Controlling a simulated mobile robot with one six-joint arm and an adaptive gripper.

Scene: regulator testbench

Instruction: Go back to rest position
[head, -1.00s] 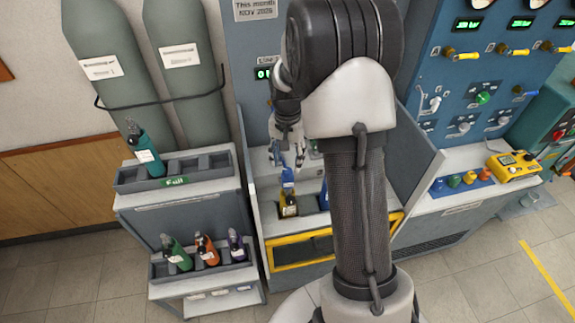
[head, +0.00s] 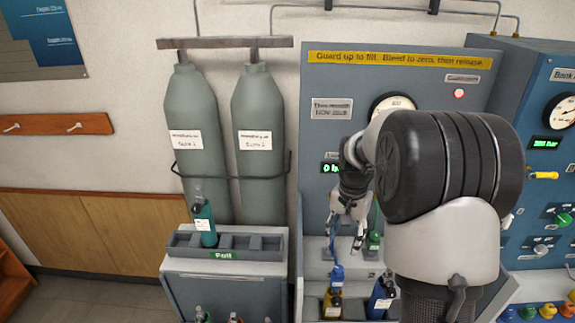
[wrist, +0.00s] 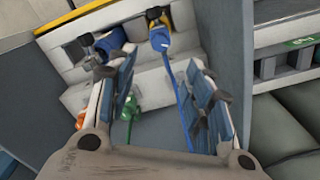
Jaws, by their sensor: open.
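My gripper (head: 345,240) is open in the head view, above the fill bay of the testbench. In the wrist view its fingers (wrist: 160,65) are spread, with nothing clamped between them. A yellow cylinder (head: 333,303) with a blue fitting stands in the bay below it, and a blue cylinder (head: 380,298) stands to its right. The yellow cylinder also shows in the wrist view (wrist: 158,22). A blue hose (wrist: 171,75) runs from it towards the right finger; whether they touch I cannot tell. My arm hides part of the bench.
A rack (head: 262,243) marked "Full" holds a teal cylinder (head: 204,222) at the left. Two tall grey gas cylinders (head: 262,140) stand behind it. The bay's grey side panel (wrist: 223,55) is close to my gripper. Bench panels with gauges and valves (head: 545,200) are at the right.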

